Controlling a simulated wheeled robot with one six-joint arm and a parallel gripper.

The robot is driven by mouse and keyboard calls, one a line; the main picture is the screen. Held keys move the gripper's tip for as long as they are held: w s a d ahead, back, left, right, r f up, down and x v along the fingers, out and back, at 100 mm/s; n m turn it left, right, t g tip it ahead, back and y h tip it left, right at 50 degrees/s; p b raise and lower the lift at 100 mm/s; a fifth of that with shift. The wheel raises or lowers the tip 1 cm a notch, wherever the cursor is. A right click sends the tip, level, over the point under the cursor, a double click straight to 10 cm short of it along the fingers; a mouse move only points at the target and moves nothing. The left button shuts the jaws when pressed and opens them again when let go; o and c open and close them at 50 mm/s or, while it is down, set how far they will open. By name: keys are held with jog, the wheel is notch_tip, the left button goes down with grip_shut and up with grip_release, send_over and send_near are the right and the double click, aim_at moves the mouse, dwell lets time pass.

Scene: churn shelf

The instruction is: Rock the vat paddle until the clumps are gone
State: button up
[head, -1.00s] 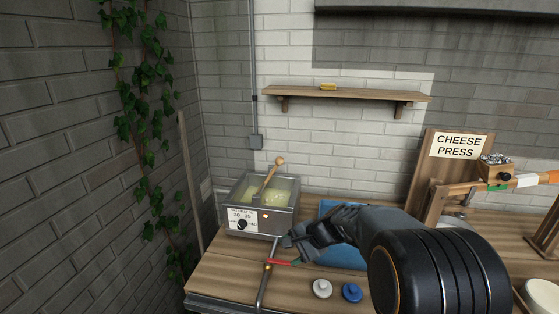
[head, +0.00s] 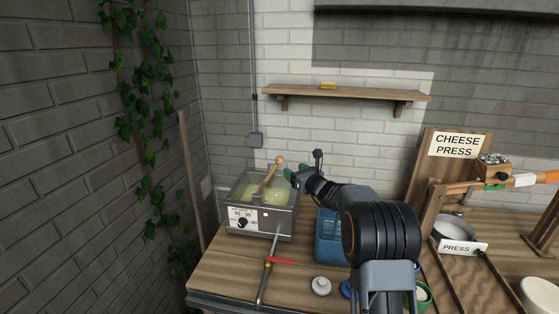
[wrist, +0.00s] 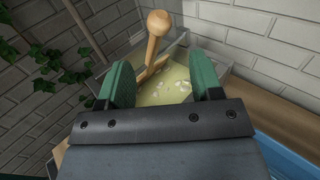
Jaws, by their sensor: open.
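The metal vat (head: 283,223) stands at the back left of the wooden bench, with a dial on its front. It holds yellowish liquid with pale clumps (wrist: 181,86) showing in the wrist view. The wooden paddle (head: 270,176) leans in the vat, its round knob (wrist: 158,22) sticking up above the rim. My gripper (head: 288,172) is beside the paddle's upper part, just to its right in the head view. In the wrist view my green fingers (wrist: 163,84) are apart, and the paddle handle lies beyond their tips. Whether a finger touches it I cannot tell.
A red-handled valve (head: 279,261) on a pipe stands in front of the vat. A blue bin (head: 328,240) is to its right. The cheese press (head: 455,190) stands further right. A wall shelf (head: 345,94) hangs above. Grey wall is at left.

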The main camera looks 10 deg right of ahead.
aim_at(282, 162)
jog(key=p+x, duration=0.3)
jog(key=x, duration=0.7)
jog(key=shift+a, duration=0.1)
jog(key=shift+c, duration=0.2)
grip_shut()
